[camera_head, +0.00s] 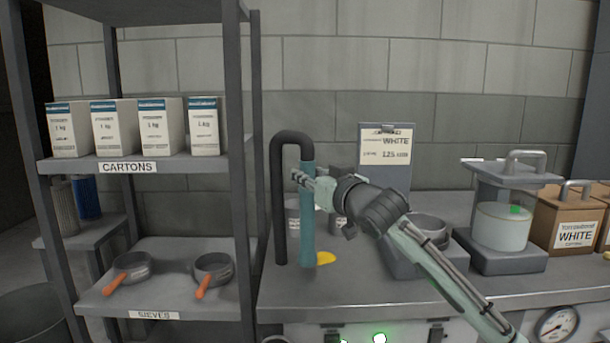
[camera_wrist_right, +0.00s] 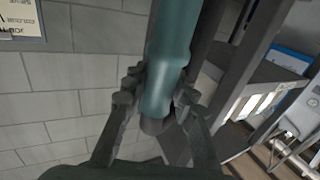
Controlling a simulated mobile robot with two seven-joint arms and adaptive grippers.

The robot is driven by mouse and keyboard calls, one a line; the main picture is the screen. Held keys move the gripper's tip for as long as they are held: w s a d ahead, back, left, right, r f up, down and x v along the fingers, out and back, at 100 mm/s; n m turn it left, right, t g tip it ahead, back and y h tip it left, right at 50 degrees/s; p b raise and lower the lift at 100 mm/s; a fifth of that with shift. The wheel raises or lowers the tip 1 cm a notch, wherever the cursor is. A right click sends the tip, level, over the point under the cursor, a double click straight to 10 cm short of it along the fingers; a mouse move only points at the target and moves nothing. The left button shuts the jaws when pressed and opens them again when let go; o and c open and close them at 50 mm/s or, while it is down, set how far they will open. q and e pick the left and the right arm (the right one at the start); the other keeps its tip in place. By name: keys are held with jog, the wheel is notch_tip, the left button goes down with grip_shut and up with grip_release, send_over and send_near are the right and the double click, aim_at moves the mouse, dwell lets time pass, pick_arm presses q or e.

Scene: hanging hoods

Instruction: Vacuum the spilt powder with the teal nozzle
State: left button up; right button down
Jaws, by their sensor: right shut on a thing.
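The teal nozzle (camera_head: 307,215) stands upright over the counter in the head view, joined at its top to a dark curved hose (camera_head: 279,190). My right gripper (camera_head: 300,178) is shut on the nozzle's upper part. In the right wrist view the nozzle (camera_wrist_right: 165,70) lies between the two fingers of my right gripper (camera_wrist_right: 155,100). A yellow patch of powder (camera_head: 327,257) lies on the counter just right of the nozzle's lower end. Whether the nozzle touches the counter or the powder is unclear. My left gripper is not in view.
A shelf (camera_head: 160,165) with several cartons and two sieves (camera_head: 131,272) stands at the left. A clipboard sign (camera_head: 384,155) stands behind my right arm. A scale-like device (camera_head: 500,225) and cardboard boxes (camera_head: 570,215) stand at the right of the counter (camera_head: 290,292).

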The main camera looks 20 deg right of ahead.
jog(key=shift+w+d+r+p, duration=0.1)
jog(key=shift+w+d+p, duration=0.1)
jog(key=shift+w+d, duration=0.45)
jog(key=shift+w+d+f+p, duration=0.15)
jog(key=shift+w+d, duration=0.1)
jog(key=shift+d, duration=0.75)
jog(key=shift+w+d+r+p, duration=0.2)
jog(key=shift+w+d, duration=0.25)
jog(key=shift+d, duration=0.35)
notch_tip(320, 180, up, 7)
jog(key=shift+a, duration=0.1)
dwell(1.1)
